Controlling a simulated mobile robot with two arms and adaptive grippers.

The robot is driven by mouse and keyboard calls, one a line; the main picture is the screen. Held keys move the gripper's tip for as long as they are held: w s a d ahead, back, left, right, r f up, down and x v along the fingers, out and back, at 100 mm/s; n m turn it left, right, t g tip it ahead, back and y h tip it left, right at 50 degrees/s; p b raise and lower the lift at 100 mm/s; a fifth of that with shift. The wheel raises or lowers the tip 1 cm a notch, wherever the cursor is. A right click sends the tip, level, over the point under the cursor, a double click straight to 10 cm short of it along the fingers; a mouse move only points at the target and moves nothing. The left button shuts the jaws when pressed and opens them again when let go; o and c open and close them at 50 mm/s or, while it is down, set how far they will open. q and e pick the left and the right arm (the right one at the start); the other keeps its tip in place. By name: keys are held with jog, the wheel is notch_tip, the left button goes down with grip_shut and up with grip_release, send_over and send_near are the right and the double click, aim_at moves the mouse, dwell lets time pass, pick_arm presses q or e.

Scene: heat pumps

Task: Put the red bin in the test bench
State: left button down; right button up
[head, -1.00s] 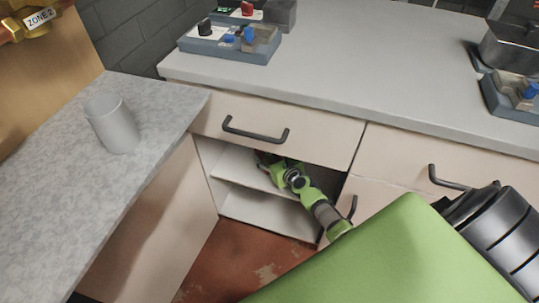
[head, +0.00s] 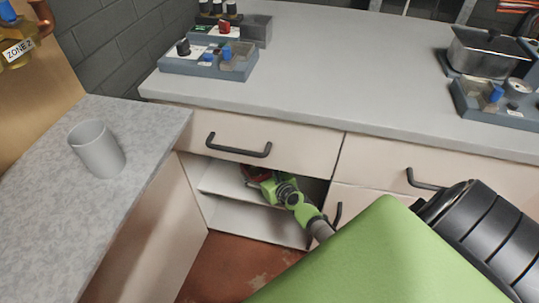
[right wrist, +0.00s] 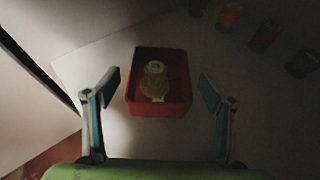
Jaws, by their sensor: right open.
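The red bin (right wrist: 181,108) sits on a pale shelf in the right wrist view, with a round yellowish item inside it. In the head view a bit of red (head: 257,172) shows on the cabinet's upper shelf, mostly hidden by my right gripper (head: 262,181). In the right wrist view the right gripper (right wrist: 160,90) is open, one finger left of the bin and one right, both apart from it. My left gripper is not in view. Blue-grey units (head: 212,66) with small parts stand on the counter; I cannot tell which thing is the test bench.
The open cabinet lies under a drawer with a black handle (head: 239,146). A grey cup (head: 97,150) stands on the left counter. The middle of the back counter (head: 330,75) is clear.

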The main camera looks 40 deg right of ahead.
jog(key=p+v, duration=0.2)
jog(key=v, duration=0.5)
jog(key=shift+s, duration=0.1)
jog(key=shift+s+a+r, duration=0.1)
jog(key=shift+s+r, duration=0.05)
jog(key=shift+s, duration=0.25)
jog(key=s+a+f+n+g+y, duration=0.2)
jog(key=s+a+f+n, duration=0.2)
jog(key=a+n, duration=0.4)
jog(key=s+a+f+n+g+y, duration=0.25)
jog(key=s+a+f+n, duration=0.2)
jog(key=n, duration=0.55)
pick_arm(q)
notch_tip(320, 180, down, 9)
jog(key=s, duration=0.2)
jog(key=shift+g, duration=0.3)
pick_arm(e)
jog(key=s+f+n+g+h, duration=0.1)
jog(key=s+f+n+g, duration=0.1)
jog(key=s+n, duration=0.6)
jog(key=s+a+f+n+g+h, duration=0.1)
jog(key=s+f+n+g+h, duration=0.1)
jog(key=s+n, duration=0.7)
jog(key=f+n+g, duration=0.1)
jog(key=n+g, duration=0.1)
jog(key=n, duration=0.2)
jog(key=shift+a+f, duration=0.25)
